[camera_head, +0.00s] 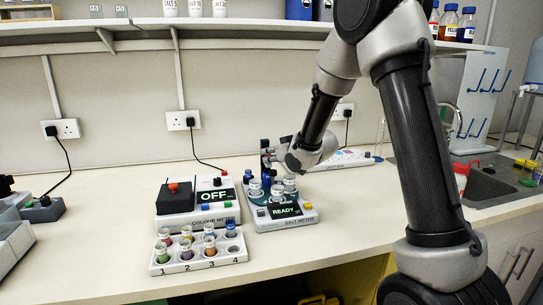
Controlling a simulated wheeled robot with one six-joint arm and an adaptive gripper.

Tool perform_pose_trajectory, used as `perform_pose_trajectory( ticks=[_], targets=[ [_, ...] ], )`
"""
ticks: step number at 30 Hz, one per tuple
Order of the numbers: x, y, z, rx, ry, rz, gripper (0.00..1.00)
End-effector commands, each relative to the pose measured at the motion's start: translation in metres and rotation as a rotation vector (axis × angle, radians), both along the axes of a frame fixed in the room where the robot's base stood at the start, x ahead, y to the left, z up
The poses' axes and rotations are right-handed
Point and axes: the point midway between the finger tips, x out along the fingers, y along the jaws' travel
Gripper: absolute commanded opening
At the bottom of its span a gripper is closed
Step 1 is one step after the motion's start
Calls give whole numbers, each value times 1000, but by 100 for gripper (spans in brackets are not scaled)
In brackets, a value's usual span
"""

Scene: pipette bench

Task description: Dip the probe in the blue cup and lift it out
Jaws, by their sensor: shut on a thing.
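The salt meter (287,216) stands on the bench at the middle, its display reading READY. Several small clear cups sit on its round top, one of them at the front left (255,188). Small blue parts show among them; which is the blue cup I cannot tell at this size. My gripper (268,158) is above the back of the meter, reaching in from the right. It is shut on a slim dark upright thing, which looks like the probe (265,148). The probe's lower end is hidden, so I cannot tell whether it is in a cup.
The colour meter (198,200), reading OFF, stands left of the salt meter. A white rack (198,262) of coloured vials, numbered 1 to 4, is in front of it. A light box (342,159) lies behind, right. A sink (487,184) is at far right. The bench's left middle is clear.

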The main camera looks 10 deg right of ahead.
Motion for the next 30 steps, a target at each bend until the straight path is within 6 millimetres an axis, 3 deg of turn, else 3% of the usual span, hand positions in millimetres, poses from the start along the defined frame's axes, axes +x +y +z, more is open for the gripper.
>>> perform_pose_trajectory(
  ticks=[10,20,21,24,30],
  targets=[
    [0,0,50,1,-3,1,0],
    [0,0,58,1,-4,0,0],
    [0,0,58,1,-4,0,24],
    [0,0,58,1,-4,0,43],
    [0,0,57,0,-1,0,44]
  ],
)
